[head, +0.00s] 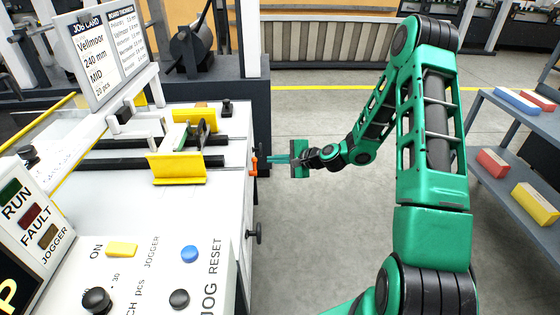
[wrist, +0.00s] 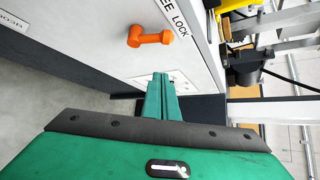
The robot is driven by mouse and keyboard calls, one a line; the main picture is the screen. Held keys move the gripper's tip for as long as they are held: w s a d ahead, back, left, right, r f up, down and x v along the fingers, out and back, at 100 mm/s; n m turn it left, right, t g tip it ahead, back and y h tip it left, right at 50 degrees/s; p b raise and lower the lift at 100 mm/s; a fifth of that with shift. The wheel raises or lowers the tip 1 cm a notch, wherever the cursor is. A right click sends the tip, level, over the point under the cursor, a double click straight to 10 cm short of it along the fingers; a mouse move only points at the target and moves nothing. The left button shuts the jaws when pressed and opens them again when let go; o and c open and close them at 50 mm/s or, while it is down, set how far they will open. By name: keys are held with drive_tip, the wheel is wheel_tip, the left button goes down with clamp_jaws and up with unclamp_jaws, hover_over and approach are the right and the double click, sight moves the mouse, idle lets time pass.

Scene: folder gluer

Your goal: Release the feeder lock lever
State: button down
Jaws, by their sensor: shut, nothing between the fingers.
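The feeder lock lever is an orange handle (wrist: 148,37) on the side panel of the white machine, beside a label whose visible part reads "EE LOCK". In the head view the orange lever (head: 254,166) shows at the right edge of the machine. My gripper (head: 270,159) reaches toward that edge from the right, its fingers close to the lever. In the wrist view my gripper (wrist: 160,78) has its green fingers together with nothing between them. The fingertips are below and right of the lever there, with a gap of panel showing between.
The machine table (head: 215,205) carries a yellow guide (head: 178,168) and dark rails. A control panel with a blue button (head: 190,254) is in front, and a black knob (head: 254,235) sticks out from the side. A shelf (head: 512,180) with boxes stands right. Floor between is clear.

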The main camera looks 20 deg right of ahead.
drive_tip(key=shift+w+a+r, duration=0.1)
drive_tip(key=shift+a+r, duration=0.1)
drive_tip(key=shift+a, duration=0.85)
drive_tip(key=shift+w+a+r, duration=0.1)
drive_tip(key=shift+a+r, duration=0.05)
drive_tip(key=shift+a, duration=0.9)
